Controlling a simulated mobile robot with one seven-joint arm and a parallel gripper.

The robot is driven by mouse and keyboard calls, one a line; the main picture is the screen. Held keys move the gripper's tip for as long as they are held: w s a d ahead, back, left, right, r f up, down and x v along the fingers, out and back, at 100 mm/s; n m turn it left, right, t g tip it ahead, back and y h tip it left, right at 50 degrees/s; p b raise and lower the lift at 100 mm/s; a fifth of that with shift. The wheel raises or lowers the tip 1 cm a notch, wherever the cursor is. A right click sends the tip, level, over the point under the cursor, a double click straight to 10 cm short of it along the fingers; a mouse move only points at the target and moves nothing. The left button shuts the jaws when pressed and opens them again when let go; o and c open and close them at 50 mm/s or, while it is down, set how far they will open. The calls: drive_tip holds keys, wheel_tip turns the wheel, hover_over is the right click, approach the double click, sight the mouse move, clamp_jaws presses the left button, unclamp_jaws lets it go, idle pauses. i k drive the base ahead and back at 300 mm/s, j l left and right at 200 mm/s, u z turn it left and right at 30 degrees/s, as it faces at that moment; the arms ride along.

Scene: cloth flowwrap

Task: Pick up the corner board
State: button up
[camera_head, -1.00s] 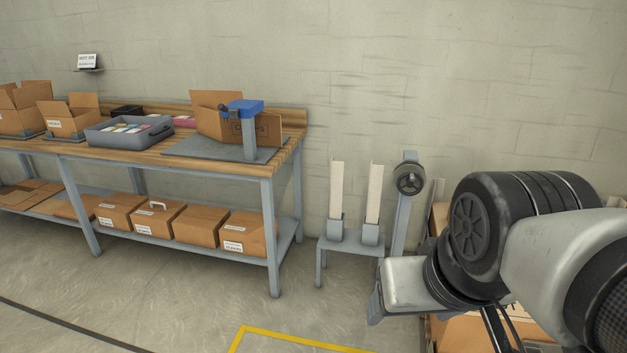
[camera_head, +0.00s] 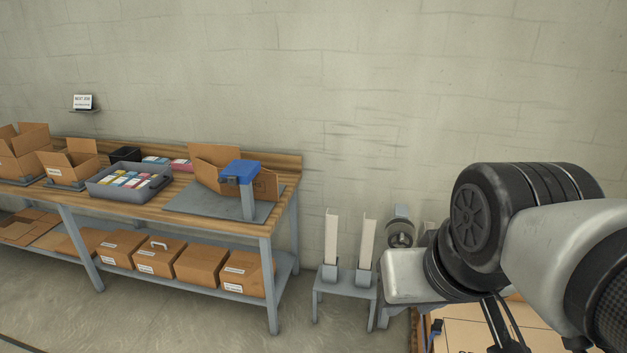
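Two white upright corner boards stand in grey holders on a small grey stand in the middle of the view. The left corner board (camera_head: 331,238) and the right corner board (camera_head: 367,243) are a short gap apart. My arm covers the right side of the view, and its nearest part is close to the right edge of the stand (camera_head: 345,289). Which of the two boards the task means cannot be told.
A wooden workbench (camera_head: 142,205) on the left bears open cartons, a grey tray (camera_head: 129,181) and a blue-topped device (camera_head: 240,172). A round reel (camera_head: 400,232) stands right of the boards. Cartons (camera_head: 495,328) lie under my arm. Floor is clear before the bench.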

sight(332, 221)
drive_tip(key=i+j+z, duration=0.1)
drive_tip(key=i, duration=0.4)
drive_tip(key=i+j+z, duration=0.1)
drive_tip(key=i, duration=0.35)
drive_tip(key=i+j+z, duration=0.1)
drive_tip(key=i, duration=0.4)
drive_tip(key=i+j, duration=0.3)
drive_tip(key=i, duration=0.15)
drive_tip(key=i+j+z, duration=0.15)
drive_tip(key=i, duration=0.35)
